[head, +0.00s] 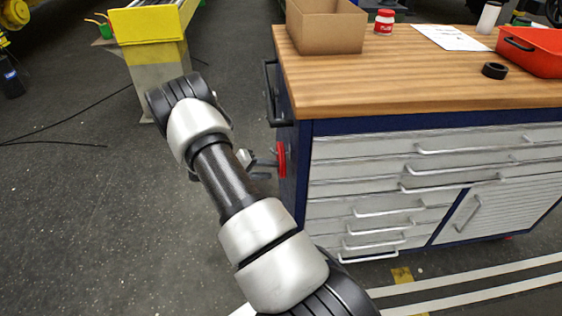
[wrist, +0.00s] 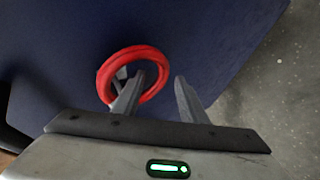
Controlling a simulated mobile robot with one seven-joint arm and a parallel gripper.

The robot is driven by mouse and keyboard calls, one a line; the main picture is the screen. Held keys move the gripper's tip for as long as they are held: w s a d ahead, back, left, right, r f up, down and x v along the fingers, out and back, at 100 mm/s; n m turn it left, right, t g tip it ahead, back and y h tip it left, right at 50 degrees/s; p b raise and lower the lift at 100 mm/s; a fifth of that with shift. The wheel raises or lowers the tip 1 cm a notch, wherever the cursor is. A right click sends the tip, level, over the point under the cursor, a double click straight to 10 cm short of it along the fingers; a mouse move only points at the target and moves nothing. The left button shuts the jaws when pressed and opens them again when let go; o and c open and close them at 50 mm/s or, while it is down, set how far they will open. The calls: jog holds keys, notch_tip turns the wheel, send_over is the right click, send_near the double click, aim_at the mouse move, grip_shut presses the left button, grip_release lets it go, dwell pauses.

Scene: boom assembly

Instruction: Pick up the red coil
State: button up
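The red coil (wrist: 104,78) is a ring against the dark blue side panel of the workbench. In the head view the red coil (head: 282,160) shows as a narrow red shape at the cabinet's left side. A small grey piece shows inside the ring, perhaps a hook. My gripper (wrist: 159,77) is open at the coil. Its left finger overlaps the ring's opening and its right finger is outside the ring to the right, with the coil's right side between them. I cannot tell whether either finger touches it. In the head view my gripper (head: 262,160) is partly hidden by my arm.
The workbench (head: 430,85) has a wooden top and grey drawers. On it are a cardboard box (head: 326,28), a red-lidded jar (head: 384,22), a black ring (head: 494,70) and a red tray (head: 535,50). A black handle (head: 270,95) juts from its left side. Floor to the left is mostly clear.

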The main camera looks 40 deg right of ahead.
jog(key=shift+x, duration=1.4)
grip_shut()
jog(key=w+a+r+p, duration=0.1)
jog(key=a+r, duration=0.2)
jog(key=a, duration=1.5)
jog(key=shift+w+r, duration=0.2)
jog(key=shift+w, duration=0.1)
